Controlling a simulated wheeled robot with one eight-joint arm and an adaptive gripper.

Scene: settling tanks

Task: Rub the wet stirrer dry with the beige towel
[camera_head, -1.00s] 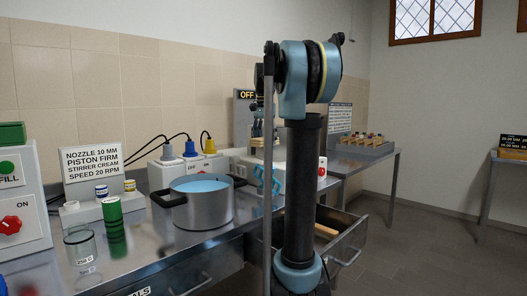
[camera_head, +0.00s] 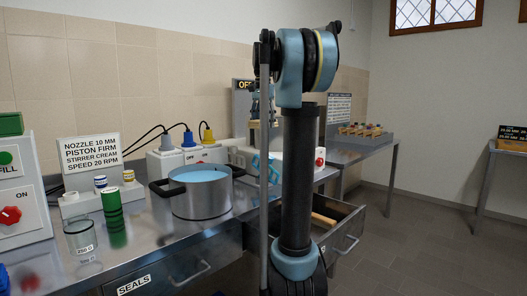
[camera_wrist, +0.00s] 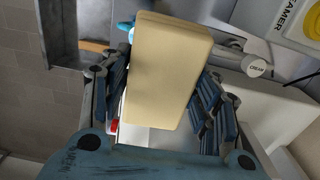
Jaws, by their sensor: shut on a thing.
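In the wrist view my gripper (camera_wrist: 163,84) is shut on a thick beige block, which looks like the folded beige towel (camera_wrist: 168,62). The towel stands out between the two fingers and covers much of what lies behind it. A small blue part (camera_wrist: 126,27) shows at the towel's upper left edge; I cannot tell what it belongs to. I cannot make out the stirrer in either view.
A steel pot (camera_head: 201,199) of blue liquid stands on the steel bench. A glass jar (camera_head: 80,239) and a green-banded cylinder (camera_head: 114,216) stand left of it. An open drawer (camera_head: 345,236) juts out right of my arm. A side table (camera_head: 362,152) stands farther back.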

